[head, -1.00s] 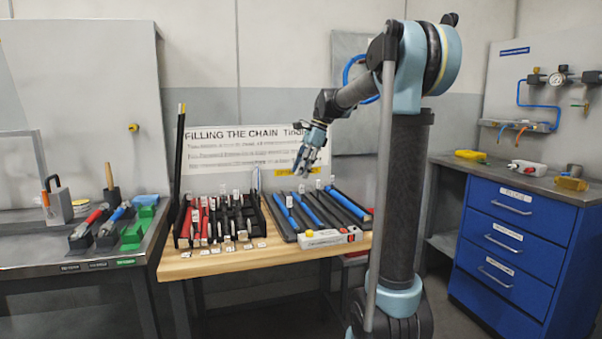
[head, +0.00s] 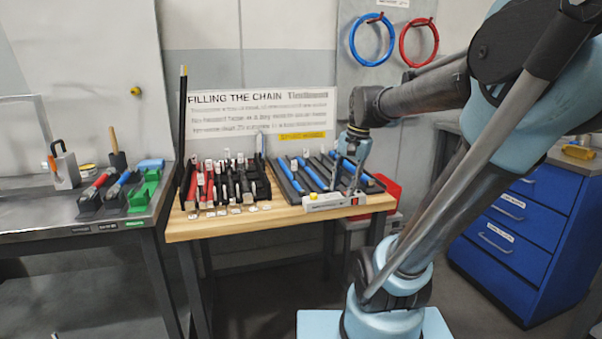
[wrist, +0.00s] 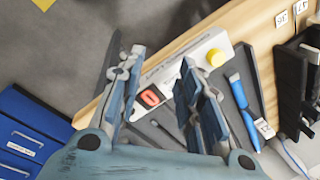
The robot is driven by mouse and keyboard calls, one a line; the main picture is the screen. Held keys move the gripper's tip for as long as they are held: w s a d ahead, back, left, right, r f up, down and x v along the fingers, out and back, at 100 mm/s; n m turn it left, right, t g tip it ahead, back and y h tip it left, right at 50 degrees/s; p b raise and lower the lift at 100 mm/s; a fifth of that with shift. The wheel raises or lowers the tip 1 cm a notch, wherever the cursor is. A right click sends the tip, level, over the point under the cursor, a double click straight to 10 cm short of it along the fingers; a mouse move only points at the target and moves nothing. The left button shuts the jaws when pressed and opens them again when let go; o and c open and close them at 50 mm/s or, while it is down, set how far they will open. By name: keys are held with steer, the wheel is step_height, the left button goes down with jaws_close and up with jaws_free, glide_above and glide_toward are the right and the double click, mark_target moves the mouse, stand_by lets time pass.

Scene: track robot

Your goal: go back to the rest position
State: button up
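My gripper (head: 346,186) hangs at the front right of the wooden workbench (head: 290,217), pointing down. The wrist view shows its two fingers (wrist: 163,68) apart with nothing held between them. A white box with a yellow button and a red switch (head: 322,203) lies along the bench's front edge, close to my fingertips. In the wrist view the same white box (wrist: 211,48) passes behind the fingers, with its red switch seen in the gap. I cannot tell whether the fingers touch it.
Black trays with blue-handled tools (head: 312,172) and a rack of red and black tools (head: 222,185) fill the bench. A grey side table (head: 40,212) stands left, blue drawers (head: 515,235) right. A red bin (head: 384,192) sits behind the bench's right end. Floor in front is clear.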

steer(key=s+d+f+n+h, duration=0.1)
steer(key=s+d+f+n, duration=0.2)
steer(key=s+f, duration=0.3)
steer(key=s+d+f+n+t+h, duration=0.1)
steer(key=s+d+f+n, duration=0.2)
steer(key=s+f, duration=0.3)
step_height(320, 180, down, 2)
steer(key=shift+s+f, duration=0.2)
steer(key=shift+s, duration=0.05)
steer(key=shift+w+f, duration=0.2)
steer(key=shift+w, duration=0.25)
